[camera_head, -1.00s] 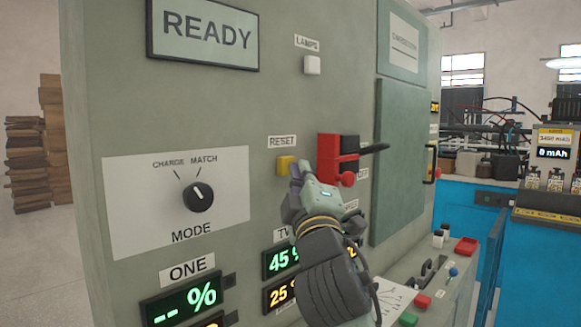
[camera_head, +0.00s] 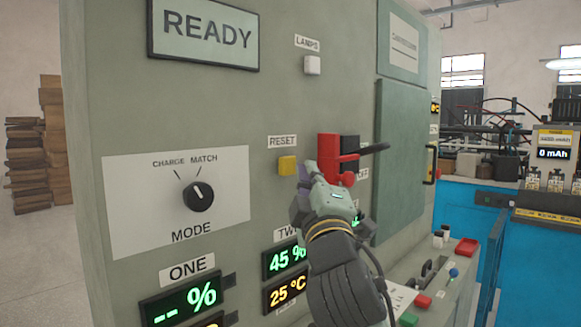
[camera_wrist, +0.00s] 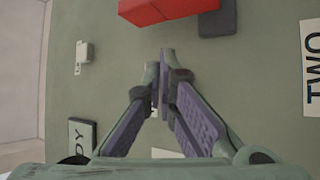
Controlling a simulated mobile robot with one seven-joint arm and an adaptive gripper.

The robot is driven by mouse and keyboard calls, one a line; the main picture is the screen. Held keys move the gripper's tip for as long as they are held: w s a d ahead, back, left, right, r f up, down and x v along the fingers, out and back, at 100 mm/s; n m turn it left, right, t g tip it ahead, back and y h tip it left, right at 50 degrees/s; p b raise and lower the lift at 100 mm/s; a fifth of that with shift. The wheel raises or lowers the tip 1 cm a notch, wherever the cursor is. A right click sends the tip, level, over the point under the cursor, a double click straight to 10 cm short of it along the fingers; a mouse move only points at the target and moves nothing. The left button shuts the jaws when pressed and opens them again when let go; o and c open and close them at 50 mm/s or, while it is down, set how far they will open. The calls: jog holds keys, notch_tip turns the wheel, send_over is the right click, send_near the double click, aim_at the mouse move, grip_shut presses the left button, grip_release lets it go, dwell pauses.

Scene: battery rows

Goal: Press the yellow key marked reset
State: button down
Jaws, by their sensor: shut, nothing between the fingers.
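The yellow key (camera_head: 287,165) sits on the grey-green panel just below the label RESET (camera_head: 282,141). It is uncovered in the head view. A small gap shows between tips and key in the picture; the depth to the panel is hard to judge. In the wrist view my gripper's fingers (camera_wrist: 167,52) meet at their tips with nothing between them. The yellow key does not show there, probably hidden behind the fingers.
A red block with a lever (camera_head: 328,152) and a dark handle (camera_head: 373,148) stick out right of the key. The mode knob (camera_head: 198,196) is to the left, the white lamps button (camera_head: 312,65) above. Lit displays (camera_head: 284,260) lie below. A ledge with several controls is lower right.

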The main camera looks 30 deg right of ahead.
jog(key=shift+s+d, duration=0.25)
jog(key=shift+s, duration=0.5)
jog(key=shift+s+d, duration=0.3)
jog(key=shift+s, duration=0.5)
jog(key=shift+s+d, duration=0.25)
jog(key=shift+s, duration=0.5)
jog(key=shift+s+f, duration=0.1)
